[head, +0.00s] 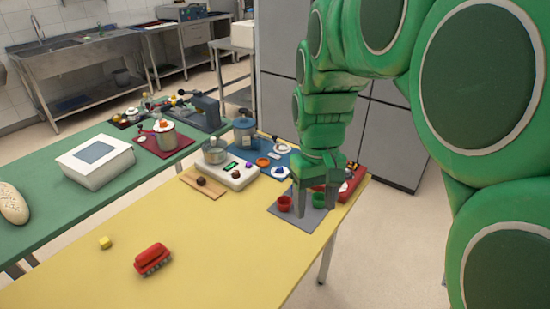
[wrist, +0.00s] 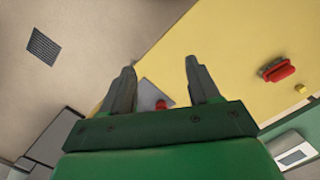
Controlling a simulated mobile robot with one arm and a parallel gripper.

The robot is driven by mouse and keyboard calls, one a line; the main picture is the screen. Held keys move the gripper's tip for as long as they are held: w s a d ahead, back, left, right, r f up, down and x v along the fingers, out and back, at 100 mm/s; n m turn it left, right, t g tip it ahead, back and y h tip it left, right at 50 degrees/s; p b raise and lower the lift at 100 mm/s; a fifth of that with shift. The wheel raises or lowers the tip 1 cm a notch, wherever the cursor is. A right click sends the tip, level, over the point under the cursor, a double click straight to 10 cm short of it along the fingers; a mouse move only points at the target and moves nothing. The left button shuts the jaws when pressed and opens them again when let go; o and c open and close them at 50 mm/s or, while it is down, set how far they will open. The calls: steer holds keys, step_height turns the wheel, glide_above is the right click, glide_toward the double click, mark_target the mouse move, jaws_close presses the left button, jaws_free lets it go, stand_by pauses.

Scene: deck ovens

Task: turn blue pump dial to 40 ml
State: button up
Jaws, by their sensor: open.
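A blue-topped container (head: 245,133), which may be the blue pump, stands at the far end of the yellow table; its dial and markings are too small to read. My gripper (head: 316,205) points down over the grey mat (head: 287,216) at the table's right edge, to the right of the device and the container. In the wrist view my gripper (wrist: 160,68) is open, with nothing between its fingers. The blue-topped container is not in the wrist view.
Red (head: 284,203) and green (head: 319,200) cups stand close by my fingers. A red box (head: 353,183) is just behind. A red object (head: 152,259) and a yellow cube (head: 105,242) lie on the table's near part, otherwise clear. A green table (head: 40,217) stands left.

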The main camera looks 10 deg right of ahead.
steer(key=w+n, duration=0.2)
steer(key=w, duration=1.3)
steer(key=n+t, duration=0.1)
steer(key=n, duration=0.4)
glide_above(280, 167)
steer(key=f, duration=1.9)
steer(key=shift+s+a, duration=0.1)
steer(key=shift+s, duration=0.3)
steer(key=shift+w+f, duration=0.25)
steer(key=shift+f, duration=0.2)
steer(key=shift+f, duration=3.75)
steer(key=shift+c, duration=0.2)
steer(key=c, duration=1)
